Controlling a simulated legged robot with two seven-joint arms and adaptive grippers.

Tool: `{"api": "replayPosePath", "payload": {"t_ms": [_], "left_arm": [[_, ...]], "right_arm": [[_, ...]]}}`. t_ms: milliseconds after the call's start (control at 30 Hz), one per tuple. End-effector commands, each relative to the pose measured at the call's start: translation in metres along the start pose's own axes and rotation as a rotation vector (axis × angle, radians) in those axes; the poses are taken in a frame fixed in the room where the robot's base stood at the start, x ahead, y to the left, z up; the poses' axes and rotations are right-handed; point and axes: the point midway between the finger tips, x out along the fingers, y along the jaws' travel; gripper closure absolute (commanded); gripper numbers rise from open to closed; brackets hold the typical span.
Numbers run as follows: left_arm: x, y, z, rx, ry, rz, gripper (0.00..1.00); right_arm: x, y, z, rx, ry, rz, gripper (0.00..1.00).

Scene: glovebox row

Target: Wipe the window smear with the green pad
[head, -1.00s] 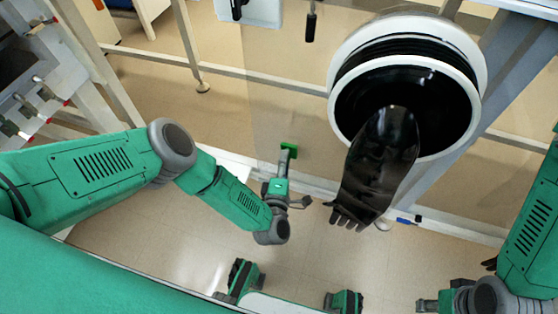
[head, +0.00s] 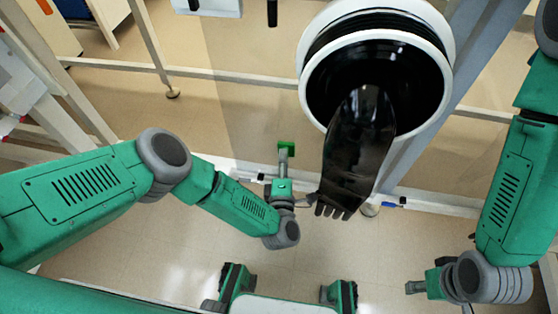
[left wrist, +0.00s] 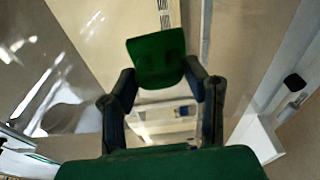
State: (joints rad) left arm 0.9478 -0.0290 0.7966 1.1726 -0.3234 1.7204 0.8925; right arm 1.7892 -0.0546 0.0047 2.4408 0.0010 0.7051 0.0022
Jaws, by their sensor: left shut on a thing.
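The green pad (head: 286,148) is at the tip of my left gripper (head: 284,170), left of the black glove in the head view. In the left wrist view the pad (left wrist: 158,60) sits between the two dark fingers of my left gripper (left wrist: 165,85), which is shut on it. The clear window (head: 262,90) is beyond the pad. I cannot tell whether the pad touches it. I cannot make out the smear for certain; pale streaks at the left of the wrist view may be reflections. My right gripper (head: 415,287) is low on the right, apart from the window; its fingers are unclear.
A white-ringed glove port (head: 445,75) with a hanging black glove (head: 352,150) is close to the right of my left gripper. A blue marker (head: 393,205) lies on the white ledge (head: 440,204). Grey frame posts cross the view.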

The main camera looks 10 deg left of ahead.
Motion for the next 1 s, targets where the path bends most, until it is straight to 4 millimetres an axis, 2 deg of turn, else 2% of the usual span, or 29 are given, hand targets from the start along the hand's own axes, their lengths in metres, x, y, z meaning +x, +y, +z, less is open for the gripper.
{"api": "replayPosePath", "payload": {"t_ms": [200, 700, 1000], "left_arm": [[-0.001, 0.002, 0.0, -0.001, 0.0, 0.003, 0.82], [-0.05, 0.002, -0.007, -0.002, -0.002, 0.0, 0.82], [-0.059, 0.001, -0.009, -0.001, -0.001, 0.002, 0.82]], "right_arm": [[-0.002, 0.0, 0.0, 0.0, 0.0, 0.0, 0.6], [-0.02, 0.0, -0.001, 0.0, 0.0, 0.0, 0.6], [-0.022, 0.0, -0.001, 0.0, 0.0, 0.0, 0.6]]}}
